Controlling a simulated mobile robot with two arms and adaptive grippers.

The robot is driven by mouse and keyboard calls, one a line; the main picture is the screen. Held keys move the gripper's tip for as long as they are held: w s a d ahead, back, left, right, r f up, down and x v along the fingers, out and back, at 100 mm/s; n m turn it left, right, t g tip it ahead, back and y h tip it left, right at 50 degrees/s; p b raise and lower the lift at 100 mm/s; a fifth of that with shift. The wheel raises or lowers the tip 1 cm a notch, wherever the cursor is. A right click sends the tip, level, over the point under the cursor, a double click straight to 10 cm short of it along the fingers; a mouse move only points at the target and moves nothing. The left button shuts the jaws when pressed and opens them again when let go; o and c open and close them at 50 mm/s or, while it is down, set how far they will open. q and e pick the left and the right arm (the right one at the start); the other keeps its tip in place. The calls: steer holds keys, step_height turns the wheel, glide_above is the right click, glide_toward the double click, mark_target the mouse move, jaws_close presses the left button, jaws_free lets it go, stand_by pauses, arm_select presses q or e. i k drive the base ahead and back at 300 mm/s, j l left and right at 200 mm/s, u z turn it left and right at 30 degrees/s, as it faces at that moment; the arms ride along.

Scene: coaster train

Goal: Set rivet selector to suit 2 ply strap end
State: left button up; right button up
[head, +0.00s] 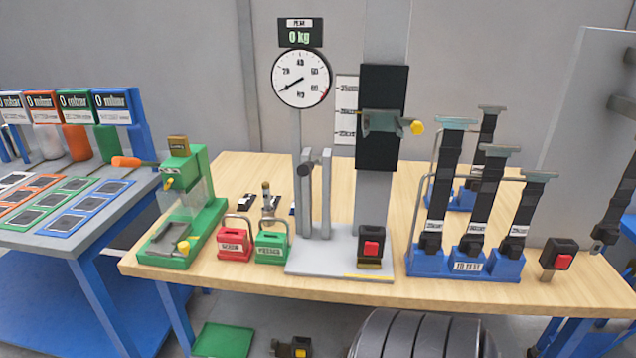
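A green bench press (205,200) stands at the left end of the wooden table (350,290). It has an orange-handled lever (127,162), a brown block on top, a clear guard and yellow knobs, one low at its front (184,246). I cannot make out which part is the rivet selector or its setting. Black straps (443,180) with metal tops stand in a blue rack (475,264) at the right. Their labels and ply are too small to read surely. Neither of my grippers is in view.
A test stand (340,250) with a dial gauge (301,77) reading 0 kg is mid-table. Red (234,245) and green (271,246) padlock-like blocks sit beside the press. A red-button box (558,255) is at right. A side bench (85,235) with coloured trays is at left.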

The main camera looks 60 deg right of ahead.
mark_target(170, 181)
steer(key=i+z, duration=0.1)
steer(key=z, duration=0.35)
steer(key=i+z, duration=0.15)
steer(key=z, duration=0.35)
steer(key=i+z, duration=0.1)
steer(key=z, duration=0.35)
steer(key=i+z, duration=0.15)
steer(key=z, duration=0.35)
steer(key=i+j+z, duration=0.35)
steer(key=j, duration=0.4)
steer(key=i+j+z, duration=0.15)
steer(key=i+j, duration=0.15)
steer(key=j, duration=0.1)
